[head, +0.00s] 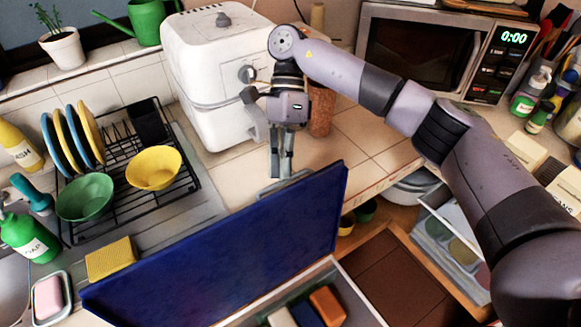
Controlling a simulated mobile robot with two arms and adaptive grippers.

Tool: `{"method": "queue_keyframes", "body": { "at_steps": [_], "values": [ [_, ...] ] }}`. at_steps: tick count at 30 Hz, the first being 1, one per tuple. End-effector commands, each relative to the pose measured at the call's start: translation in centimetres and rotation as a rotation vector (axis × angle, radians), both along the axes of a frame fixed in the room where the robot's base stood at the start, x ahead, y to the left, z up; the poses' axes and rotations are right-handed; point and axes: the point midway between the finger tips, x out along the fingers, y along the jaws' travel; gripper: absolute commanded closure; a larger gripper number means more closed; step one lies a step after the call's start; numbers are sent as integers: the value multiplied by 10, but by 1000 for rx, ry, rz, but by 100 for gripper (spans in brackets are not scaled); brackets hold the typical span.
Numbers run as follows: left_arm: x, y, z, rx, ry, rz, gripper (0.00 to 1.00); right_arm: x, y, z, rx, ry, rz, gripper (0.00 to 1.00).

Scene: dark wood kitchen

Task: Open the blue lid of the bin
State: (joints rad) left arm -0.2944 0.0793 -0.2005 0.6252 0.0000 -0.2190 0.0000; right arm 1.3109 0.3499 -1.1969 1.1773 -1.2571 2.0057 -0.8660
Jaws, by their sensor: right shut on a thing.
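The blue lid (225,255) stands steeply tilted up across the lower middle of the head view, its broad face towards me. Below it is the open bin (345,285), with its pale rim showing and a few items inside, one of them orange. My right gripper (281,172) is at the far side of the lid's upper edge, pointing down. Its fingers are closed at a grey part by that edge; the exact contact is partly hidden behind the lid. My left gripper is not in view.
A white appliance (205,75) stands close behind my right gripper. A black dish rack (130,190) with plates and bowls is left of the lid. A microwave (430,50) stands at the back right. An open drawer (455,245) with dishes is at the right.

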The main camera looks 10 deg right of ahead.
Motion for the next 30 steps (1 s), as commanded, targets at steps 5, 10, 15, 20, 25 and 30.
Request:
{"method": "queue_keyframes", "body": {
  "at_steps": [5,10,15,20,25,30],
  "values": [
    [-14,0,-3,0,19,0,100,9,4,-21,-22,16,-14,100],
    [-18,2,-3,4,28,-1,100,9,4,-17,-20,14,-13,89],
    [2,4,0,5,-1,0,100,9,3,-14,-19,14,-13,78],
    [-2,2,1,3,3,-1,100,9,3,-13,-19,13,-13,70],
    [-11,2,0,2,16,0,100,9,3,-13,-18,13,-13,70],
    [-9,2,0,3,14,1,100,14,2,-8,-19,12,-13,70]
  ]
}}
